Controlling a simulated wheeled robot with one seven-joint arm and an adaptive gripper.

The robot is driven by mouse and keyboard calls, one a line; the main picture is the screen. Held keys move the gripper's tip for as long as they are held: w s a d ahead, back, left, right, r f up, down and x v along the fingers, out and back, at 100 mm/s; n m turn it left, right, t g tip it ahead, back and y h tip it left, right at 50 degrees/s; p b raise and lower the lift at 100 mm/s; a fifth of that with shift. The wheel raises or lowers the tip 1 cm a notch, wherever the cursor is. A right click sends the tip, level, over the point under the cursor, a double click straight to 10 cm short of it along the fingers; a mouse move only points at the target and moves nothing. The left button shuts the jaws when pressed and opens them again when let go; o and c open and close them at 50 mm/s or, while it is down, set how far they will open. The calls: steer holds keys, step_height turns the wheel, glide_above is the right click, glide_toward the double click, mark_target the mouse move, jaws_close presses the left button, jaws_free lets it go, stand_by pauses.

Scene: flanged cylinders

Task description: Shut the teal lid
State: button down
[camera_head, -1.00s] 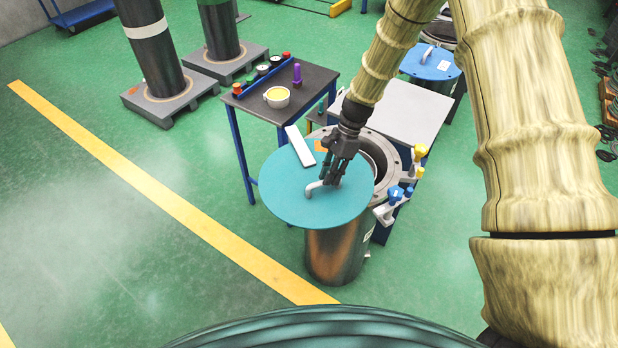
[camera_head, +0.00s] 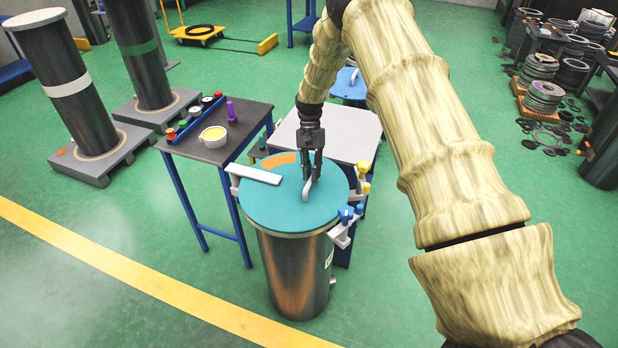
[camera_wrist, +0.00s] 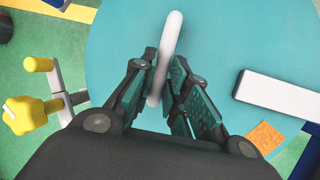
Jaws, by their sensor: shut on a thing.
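The round teal lid (camera_head: 262,205) lies over the mouth of a flanged metal cylinder (camera_head: 296,272) in the head view, and looks level with its rim. Its pale curved handle (camera_head: 306,190) stands right of the lid's middle. My gripper (camera_head: 310,178) is above the lid, shut on the handle. In the wrist view my gripper (camera_wrist: 168,92) has the handle (camera_wrist: 170,45) between its fingers, with the teal lid (camera_wrist: 120,40) filling most of the picture. A white bar (camera_head: 254,175) and an orange patch (camera_head: 281,159) show on the lid. The cylinder's opening is hidden.
Clamps with a yellow knob (camera_head: 364,187) and a blue knob (camera_head: 346,213) stand at the cylinder's right rim. A dark table (camera_head: 245,118) with a yellow-filled cup (camera_head: 213,136) and a purple object (camera_head: 231,111) is behind left. A pale tabletop (camera_head: 345,142) lies behind.

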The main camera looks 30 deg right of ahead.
steer(key=c, duration=1.4)
jaws_free()
steer(key=v, duration=1.2)
steer(key=shift+f, duration=0.1)
